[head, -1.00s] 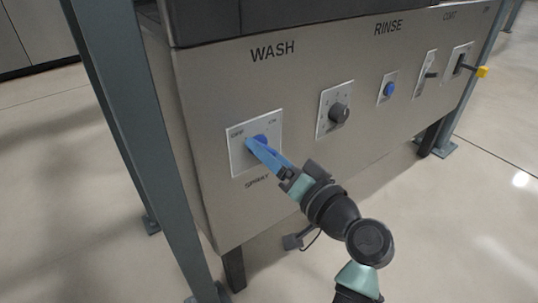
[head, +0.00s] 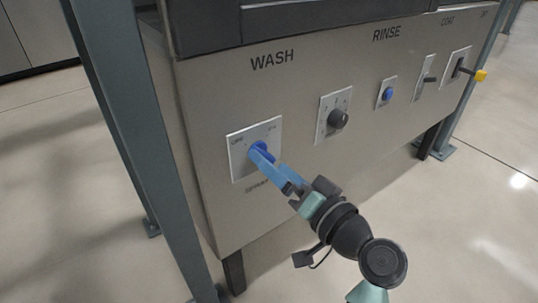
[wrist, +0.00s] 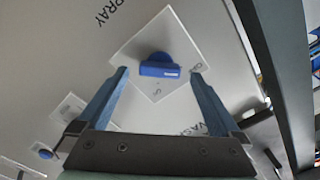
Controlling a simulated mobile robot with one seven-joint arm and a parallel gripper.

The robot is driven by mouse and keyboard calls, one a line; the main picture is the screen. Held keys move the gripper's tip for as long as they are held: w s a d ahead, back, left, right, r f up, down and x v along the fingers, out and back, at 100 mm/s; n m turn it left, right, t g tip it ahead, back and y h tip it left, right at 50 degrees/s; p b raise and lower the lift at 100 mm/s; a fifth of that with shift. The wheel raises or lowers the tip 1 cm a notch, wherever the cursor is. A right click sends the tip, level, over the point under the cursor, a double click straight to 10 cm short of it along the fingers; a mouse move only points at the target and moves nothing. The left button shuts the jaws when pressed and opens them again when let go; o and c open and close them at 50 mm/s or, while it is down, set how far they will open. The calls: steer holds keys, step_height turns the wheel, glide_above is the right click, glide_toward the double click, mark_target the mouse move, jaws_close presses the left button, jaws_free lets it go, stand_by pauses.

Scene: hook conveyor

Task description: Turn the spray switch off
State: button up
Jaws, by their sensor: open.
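The spray switch is a blue rotary knob (head: 259,147) on a white square plate (head: 237,165) under the WASH label. The plate has OFF at its upper left and ON at its upper right, with SPRAY written below. My gripper (head: 263,160) has blue fingers and reaches to the knob from the lower right. In the wrist view the knob's blue bar (wrist: 160,70) lies crosswise between the two open fingertips, with a gap at each side. My fingers partly hide the knob in the head view, and I cannot tell its exact setting there.
The same grey panel carries a dark knob (head: 338,118), a blue button (head: 387,94), a slide switch (head: 428,80) and a yellow-tipped lever (head: 480,75). A grey-blue post (head: 125,130) stands close on the left. The floor in front is clear.

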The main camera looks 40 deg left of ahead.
steer(key=p+v, duration=0.3)
steer(key=v, duration=0.7)
steer(key=shift+d+p, duration=0.15)
steer(key=shift+p, duration=0.2)
